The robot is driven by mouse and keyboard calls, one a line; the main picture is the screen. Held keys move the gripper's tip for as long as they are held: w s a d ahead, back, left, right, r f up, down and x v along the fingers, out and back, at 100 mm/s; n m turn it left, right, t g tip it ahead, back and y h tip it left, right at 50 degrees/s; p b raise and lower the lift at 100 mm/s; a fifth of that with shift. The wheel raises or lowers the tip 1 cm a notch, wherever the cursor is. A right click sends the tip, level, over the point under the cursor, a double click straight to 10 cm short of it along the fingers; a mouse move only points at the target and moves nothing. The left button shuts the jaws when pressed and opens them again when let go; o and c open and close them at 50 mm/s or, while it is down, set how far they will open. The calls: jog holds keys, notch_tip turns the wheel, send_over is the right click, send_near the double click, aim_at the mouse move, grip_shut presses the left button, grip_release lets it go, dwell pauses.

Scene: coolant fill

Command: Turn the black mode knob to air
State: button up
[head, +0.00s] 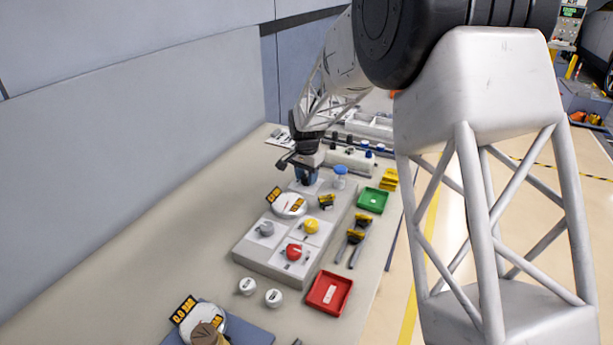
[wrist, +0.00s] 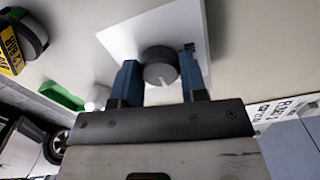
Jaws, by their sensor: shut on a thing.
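The black mode knob (wrist: 160,72), dark grey in the wrist view, is round with a pale pointer line and stands on a white square plate (wrist: 125,40). My gripper (wrist: 160,62) has its two blue fingers on either side of the knob and is shut on it. In the head view my gripper (head: 306,173) is low over the far end of the grey panel block (head: 263,262) and hides the knob there. The labels around the knob cannot be read.
The panel also bears a grey knob (head: 265,228), a yellow knob (head: 311,227), a red knob (head: 293,251) and a round gauge (head: 289,206). A blue-capped jar (head: 340,176) stands close right of my gripper. A green tray (head: 372,200) and red tray (head: 328,293) lie rightward.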

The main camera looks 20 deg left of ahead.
jog(key=shift+n, duration=0.4)
jog(key=n, duration=0.3)
jog(key=shift+n, duration=0.3)
jog(key=n, duration=0.4)
jog(key=shift+n, duration=0.3)
jog(key=n, duration=0.8)
jog(key=shift+n, duration=0.3)
jog(key=o, duration=0.9)
